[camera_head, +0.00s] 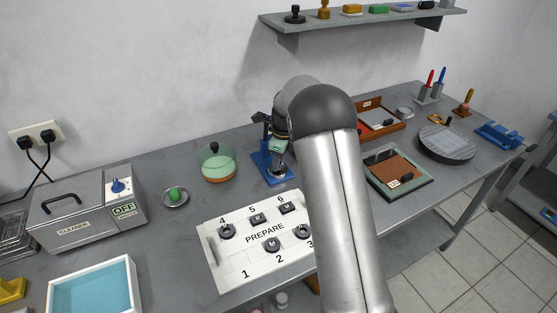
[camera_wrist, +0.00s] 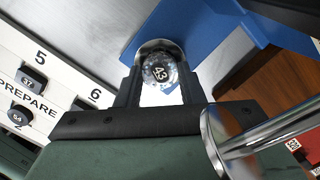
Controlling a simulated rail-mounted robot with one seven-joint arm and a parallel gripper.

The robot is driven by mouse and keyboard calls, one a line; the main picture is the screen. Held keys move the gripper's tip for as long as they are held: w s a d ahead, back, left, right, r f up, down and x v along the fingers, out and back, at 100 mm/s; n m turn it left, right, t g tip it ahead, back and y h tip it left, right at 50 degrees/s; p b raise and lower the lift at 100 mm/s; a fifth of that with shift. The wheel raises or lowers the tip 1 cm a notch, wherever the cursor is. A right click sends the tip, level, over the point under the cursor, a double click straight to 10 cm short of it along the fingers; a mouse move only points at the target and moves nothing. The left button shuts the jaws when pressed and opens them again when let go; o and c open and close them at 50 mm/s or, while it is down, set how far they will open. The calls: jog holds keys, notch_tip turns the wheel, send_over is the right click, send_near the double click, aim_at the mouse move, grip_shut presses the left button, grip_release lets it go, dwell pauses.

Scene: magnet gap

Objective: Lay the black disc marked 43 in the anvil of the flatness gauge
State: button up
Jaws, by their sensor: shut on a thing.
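The black disc marked 43 (camera_wrist: 161,71) is held between the fingers of my gripper (camera_wrist: 160,82), its number facing the wrist camera. My gripper is shut on it. A round silver rim, seemingly the anvil (camera_wrist: 150,45), shows just behind the disc; I cannot tell whether the disc touches it. The flatness gauge has a blue base (camera_head: 264,170) on the bench, and its blue part fills the top of the wrist view (camera_wrist: 205,30). In the head view my arm's end is over the gauge and the disc is hidden.
A white PREPARE board (camera_head: 222,262) with several small dark pieces lies in front of the gauge. A glass jar (camera_head: 217,165) stands left of it. A framed brown tray (camera_head: 400,172) lies to the right. A shiny metal cylinder (camera_wrist: 245,145) is close to my gripper's right side.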

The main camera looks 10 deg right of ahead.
jog(key=shift+f, duration=0.4)
jog(key=shift+f, duration=0.2)
jog(key=o, duration=1.1)
